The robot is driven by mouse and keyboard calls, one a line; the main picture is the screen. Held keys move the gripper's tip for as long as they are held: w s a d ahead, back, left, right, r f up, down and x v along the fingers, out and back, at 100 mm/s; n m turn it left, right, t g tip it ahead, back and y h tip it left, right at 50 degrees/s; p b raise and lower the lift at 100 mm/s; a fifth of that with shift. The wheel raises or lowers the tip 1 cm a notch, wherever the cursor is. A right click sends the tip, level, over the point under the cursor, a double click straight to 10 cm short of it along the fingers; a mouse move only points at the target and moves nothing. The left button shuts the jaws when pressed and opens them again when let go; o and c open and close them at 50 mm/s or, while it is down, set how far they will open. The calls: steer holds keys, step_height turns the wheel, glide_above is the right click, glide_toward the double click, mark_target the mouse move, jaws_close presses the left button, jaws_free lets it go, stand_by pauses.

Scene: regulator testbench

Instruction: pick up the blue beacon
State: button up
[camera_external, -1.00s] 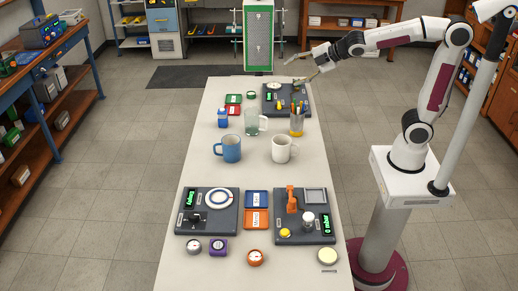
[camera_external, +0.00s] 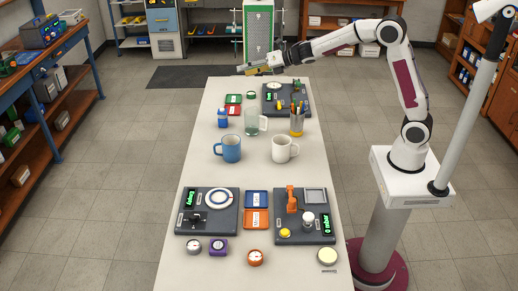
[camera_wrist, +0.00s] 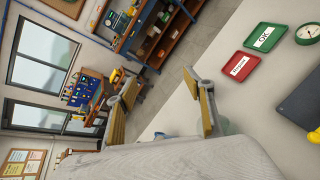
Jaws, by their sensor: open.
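A small blue object with a pale top, which looks like the blue beacon (camera_external: 222,118), stands on the table's left side toward the far end. In the wrist view, a small bluish patch shows low between the fingers, but I cannot tell for sure that it is the beacon. My gripper (camera_external: 243,70) is above the far end of the table, beyond and well above the blue object. In the wrist view my gripper (camera_wrist: 160,112) is open, with its yellow-padded fingers wide apart and nothing held.
Red and green trays (camera_external: 233,105) lie beyond the beacon. A clear mug (camera_external: 252,123), blue mug (camera_external: 229,148), white mug (camera_external: 282,149) and pencil cup (camera_external: 297,124) stand nearby. Dark panels (camera_external: 273,88) lie at the far end and near side.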

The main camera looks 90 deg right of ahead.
steer(key=w+d+f+n+y, duration=0.3)
steer(key=f+n, duration=0.4)
steer(key=f, duration=0.1)
steer(key=n+y, duration=0.3)
steer(key=n, duration=0.3)
glide_toward(223, 109)
steer(key=shift+w, duration=0.1)
steer(key=shift+w, duration=0.1)
steer(key=shift+x, duration=1.2)
steer(key=shift+f, duration=0.1)
steer(key=shift+x, duration=2.6)
steer(key=shift+a, duration=0.1)
jaws_close()
